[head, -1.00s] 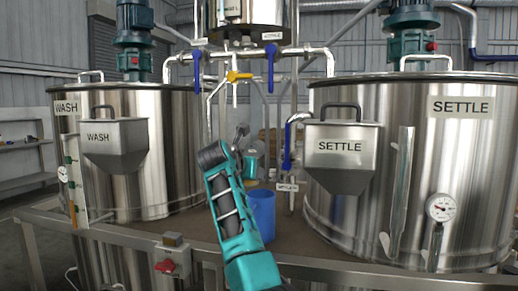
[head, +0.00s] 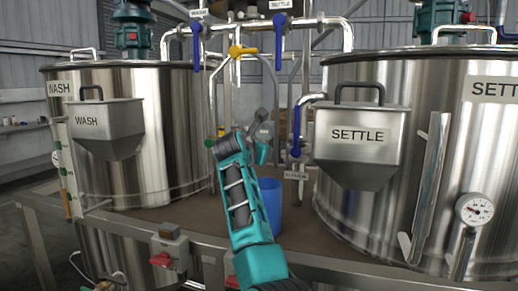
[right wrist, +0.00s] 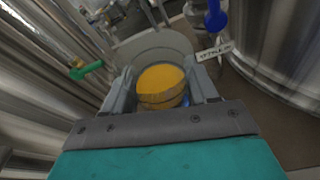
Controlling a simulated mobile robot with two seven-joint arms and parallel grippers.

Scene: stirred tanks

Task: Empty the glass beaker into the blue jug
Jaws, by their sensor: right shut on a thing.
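In the right wrist view my right gripper (right wrist: 160,98) is shut on the glass beaker (right wrist: 150,50), a clear vessel with orange-yellow liquid in it. In the head view my right gripper (head: 262,152) is small and partly behind my teal arm, and I cannot make out the beaker there. The blue jug (head: 270,203) stands on the brown deck between the tanks, just right of my forearm and below the gripper. A bit of blue shows beside the beaker in the right wrist view (right wrist: 187,100). My left gripper is out of view.
The steel WASH tank (head: 170,150) stands left and the larger SETTLE tank (head: 440,130) right, each with a hopper. Blue-handled and yellow-handled (head: 243,51) valves hang on pipes behind. A rail (head: 340,268) with a red switch (head: 160,260) crosses in front.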

